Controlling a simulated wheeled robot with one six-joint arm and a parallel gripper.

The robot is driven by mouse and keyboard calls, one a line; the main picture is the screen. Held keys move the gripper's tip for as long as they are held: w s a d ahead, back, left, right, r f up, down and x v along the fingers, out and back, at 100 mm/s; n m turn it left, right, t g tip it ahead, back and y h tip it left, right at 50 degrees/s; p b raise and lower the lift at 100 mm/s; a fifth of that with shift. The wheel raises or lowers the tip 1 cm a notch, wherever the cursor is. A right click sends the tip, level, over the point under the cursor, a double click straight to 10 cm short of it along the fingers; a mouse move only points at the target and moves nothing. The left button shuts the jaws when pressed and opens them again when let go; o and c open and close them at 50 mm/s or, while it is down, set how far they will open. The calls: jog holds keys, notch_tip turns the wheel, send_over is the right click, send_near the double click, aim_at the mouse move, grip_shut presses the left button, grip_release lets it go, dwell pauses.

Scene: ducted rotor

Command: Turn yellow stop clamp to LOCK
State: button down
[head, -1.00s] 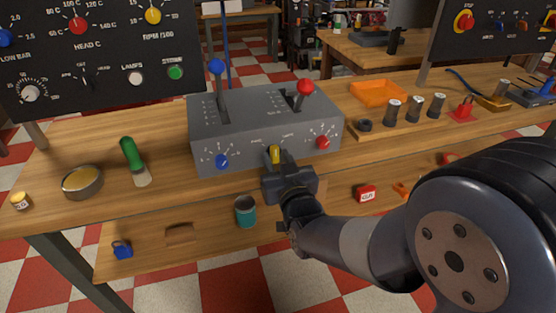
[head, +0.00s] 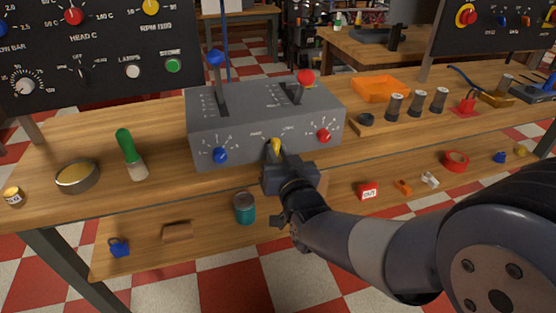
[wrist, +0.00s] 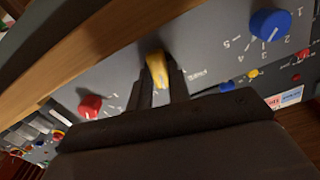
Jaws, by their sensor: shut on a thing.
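The yellow stop clamp (head: 276,145) is a small yellow lever on the front face of the grey control box (head: 232,146), between the blue knob (head: 220,155) and the red knob (head: 324,135). My gripper (head: 275,150) is at the clamp with its jaws shut on it. In the wrist view the yellow clamp (wrist: 157,70) shows between the fingers, slightly tilted. Lettering sits on both sides of the clamp, but the gripper covers part of the area and the words are too small to read surely.
Two levers, blue-topped (head: 214,57) and red-topped (head: 305,77), stand on the box. An orange tray (head: 380,88) and grey cylinders are right. A teal can (head: 244,208) stands on the lower shelf.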

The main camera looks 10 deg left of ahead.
jog(key=m+b, duration=0.2)
jog(key=b, duration=0.1)
jog(key=m+b, duration=0.1)
jog(key=m, duration=0.1)
jog(key=shift+f+b, duration=0.25)
jog(key=shift+b, duration=0.05)
jog(key=shift+r+m+b, duration=0.15)
jog(key=shift+m+b, duration=1.1)
jog(key=shift+m, duration=0.05)
jog(key=c, duration=1.3)
grip_release()
jog(key=shift+p+v, duration=0.95)
jog(key=shift+v, duration=4.45)
